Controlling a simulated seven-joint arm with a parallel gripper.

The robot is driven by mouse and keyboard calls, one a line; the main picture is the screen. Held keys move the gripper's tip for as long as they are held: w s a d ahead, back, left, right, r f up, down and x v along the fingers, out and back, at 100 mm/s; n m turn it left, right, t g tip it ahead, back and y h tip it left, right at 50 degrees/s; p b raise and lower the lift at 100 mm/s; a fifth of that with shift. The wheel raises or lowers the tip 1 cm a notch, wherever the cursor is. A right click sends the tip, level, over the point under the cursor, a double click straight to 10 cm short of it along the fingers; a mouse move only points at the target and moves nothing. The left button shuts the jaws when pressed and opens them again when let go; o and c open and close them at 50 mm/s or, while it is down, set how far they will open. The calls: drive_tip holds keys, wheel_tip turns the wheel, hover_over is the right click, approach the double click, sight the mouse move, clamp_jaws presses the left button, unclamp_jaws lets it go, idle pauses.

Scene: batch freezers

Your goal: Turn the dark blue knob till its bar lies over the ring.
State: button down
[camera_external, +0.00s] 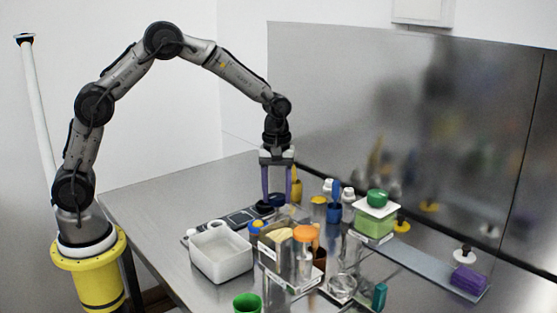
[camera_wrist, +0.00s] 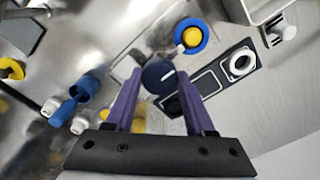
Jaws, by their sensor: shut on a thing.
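The dark blue knob (camera_wrist: 157,82) is in the middle of the wrist view, round, with a short white bar on its top. The bar points right and slightly up in that view. My gripper (camera_wrist: 160,75) has its two purple fingers shut on the knob's sides. In the external view my gripper (camera_external: 277,199) reaches straight down to the knob (camera_external: 264,208) at the panel's far end. A white ring (camera_wrist: 231,65) lies on the dark panel (camera_wrist: 206,83), right of the knob and apart from it. I cannot tell whether any smaller ring mark is hidden near the knob.
A blue cup with a yellow ball (camera_wrist: 204,48) stands close to the knob. A white bin (camera_external: 221,263) is beside the panel. Several jars and containers crowd the table's right, including a green-lidded box (camera_external: 375,222). The table left of the panel (camera_external: 150,210) is clear.

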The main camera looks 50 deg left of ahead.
drive_tip(key=shift+r, duration=0.1)
idle(0.3)
drive_tip(key=shift+c, duration=1.3)
unclamp_jaws()
wheel_tip(320, 180, up, 14)
